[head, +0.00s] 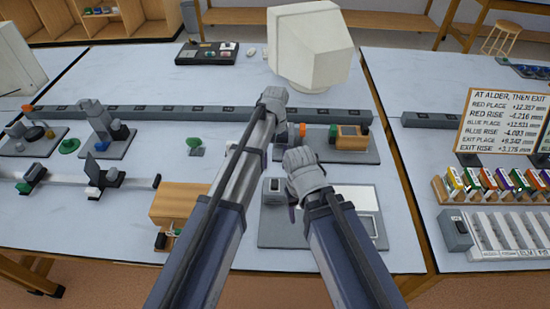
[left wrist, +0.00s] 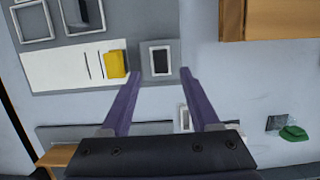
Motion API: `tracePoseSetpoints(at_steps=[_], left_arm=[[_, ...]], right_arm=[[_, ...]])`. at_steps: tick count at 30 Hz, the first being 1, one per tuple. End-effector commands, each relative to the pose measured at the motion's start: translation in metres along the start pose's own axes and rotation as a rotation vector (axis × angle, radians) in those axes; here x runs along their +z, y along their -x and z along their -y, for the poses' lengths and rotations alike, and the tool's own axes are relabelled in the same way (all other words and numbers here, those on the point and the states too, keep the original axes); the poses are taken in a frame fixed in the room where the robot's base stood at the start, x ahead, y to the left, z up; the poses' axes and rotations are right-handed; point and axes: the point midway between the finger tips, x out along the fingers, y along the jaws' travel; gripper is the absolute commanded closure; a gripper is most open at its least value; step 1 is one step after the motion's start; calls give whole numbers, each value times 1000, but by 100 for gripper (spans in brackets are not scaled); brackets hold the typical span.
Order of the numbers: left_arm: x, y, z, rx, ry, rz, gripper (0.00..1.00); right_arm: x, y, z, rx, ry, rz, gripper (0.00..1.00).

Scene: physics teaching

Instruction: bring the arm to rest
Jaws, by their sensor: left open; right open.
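My left gripper (head: 281,128) is over the middle of the table in the head view, its fingers mostly hidden by its own arm. In the left wrist view my left gripper (left wrist: 158,73) shows two purple fingers spread apart with nothing held. A small grey block with a pale framed face (left wrist: 161,60) lies on the table beyond the fingertips. My right gripper (head: 293,200) is lower, over the grey tray (head: 268,235), its fingers partly hidden by its wrist. It is open, and I see nothing held in it.
A wooden block (head: 180,202) stands left of the tray. A grey rail (head: 150,111) crosses the table, with a white monitor-like box (head: 308,45) behind it.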

Motion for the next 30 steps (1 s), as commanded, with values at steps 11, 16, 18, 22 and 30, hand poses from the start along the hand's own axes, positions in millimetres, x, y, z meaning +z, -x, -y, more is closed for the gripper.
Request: tracePoseSetpoints(at_steps=[11, 16, 18, 22, 30], left_arm=[[123, -117, 23, -98, -217, -151, 38], [154, -142, 33, -137, -296, -204, 38], [158, -144, 34, -145, -310, -212, 38], [157, -142, 34, -147, -315, -216, 38], [156, -142, 34, -147, -315, -216, 38]], right_arm=[[-4, -75, 7, 2, 7, 0, 38], [-5, -91, 8, 2, 10, 0, 38], [-5, -92, 8, 2, 11, 0, 38], [-5, -91, 8, 2, 11, 0, 38], [-5, -90, 8, 2, 11, 0, 38]])
